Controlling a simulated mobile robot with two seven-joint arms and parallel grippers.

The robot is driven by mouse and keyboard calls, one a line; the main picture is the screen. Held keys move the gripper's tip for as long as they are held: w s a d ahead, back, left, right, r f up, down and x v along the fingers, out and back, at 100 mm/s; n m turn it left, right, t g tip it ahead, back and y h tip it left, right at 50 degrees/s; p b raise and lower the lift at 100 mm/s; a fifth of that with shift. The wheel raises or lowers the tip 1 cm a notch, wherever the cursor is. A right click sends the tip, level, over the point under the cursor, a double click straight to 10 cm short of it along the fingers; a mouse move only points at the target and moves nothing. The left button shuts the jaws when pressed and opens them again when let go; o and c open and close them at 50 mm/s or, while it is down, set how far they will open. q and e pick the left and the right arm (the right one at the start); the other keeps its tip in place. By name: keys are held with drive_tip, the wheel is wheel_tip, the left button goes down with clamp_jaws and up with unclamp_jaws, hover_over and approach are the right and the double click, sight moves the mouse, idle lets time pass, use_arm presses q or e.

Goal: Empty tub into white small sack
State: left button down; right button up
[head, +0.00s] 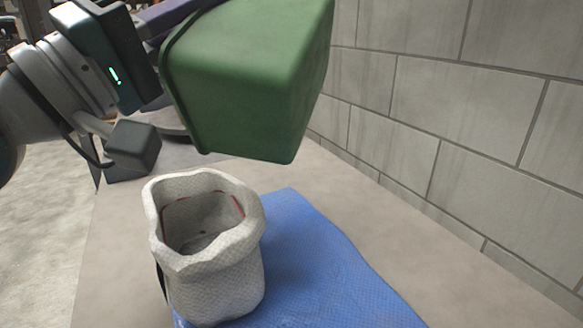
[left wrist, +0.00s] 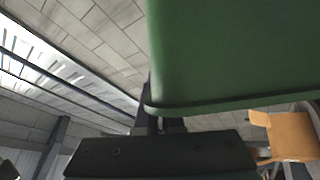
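The green tub (head: 250,80) is held in the air, steeply tilted, above and slightly right of the sack. Its inside is hidden from the head view. In the left wrist view the tub (left wrist: 235,50) fills the upper right. My left gripper (left wrist: 160,125) is shut on the tub at its rim. The white small sack (head: 212,285) stands upright with its mouth open below the tub, apart from it. A reddish line and a dark spot show inside the sack; I cannot tell what they are. My right gripper is not in view.
A blue cloth (head: 310,262) lies flat under and right of the sack on a beige surface (head: 110,255). A grey block wall (head: 460,115) runs along the right. An orange object (left wrist: 288,137) shows at the right of the left wrist view.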

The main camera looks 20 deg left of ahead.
use_arm(q)
drive_tip(key=shift+a, duration=0.1)
drive_tip(key=shift+d, duration=0.2)
drive_tip(key=shift+s+a+n+t+y+b, duration=0.15)
drive_tip(key=shift+a+n+t+y+b, duration=0.45)
drive_tip(key=shift+a+n, duration=0.6)
drive_tip(key=shift+s+a+n+t+y+b, duration=0.1)
drive_tip(key=shift+a+n+t+y+b, duration=0.45)
drive_tip(key=shift+a+n, duration=0.6)
idle(0.5)
drive_tip(key=shift+s+a+f+n+t+y+b, duration=0.1)
drive_tip(key=shift+a+n+t+y+b, duration=0.1)
drive_tip(key=shift+a+n+y+b, duration=0.4)
drive_tip(key=shift+a+f+n+t+y+b, duration=0.15)
drive_tip(key=shift+a+n+y, duration=0.25)
drive_tip(key=shift+n, duration=0.45)
drive_tip(key=shift+a+n, duration=0.25)
drive_tip(key=shift+n, duration=0.15)
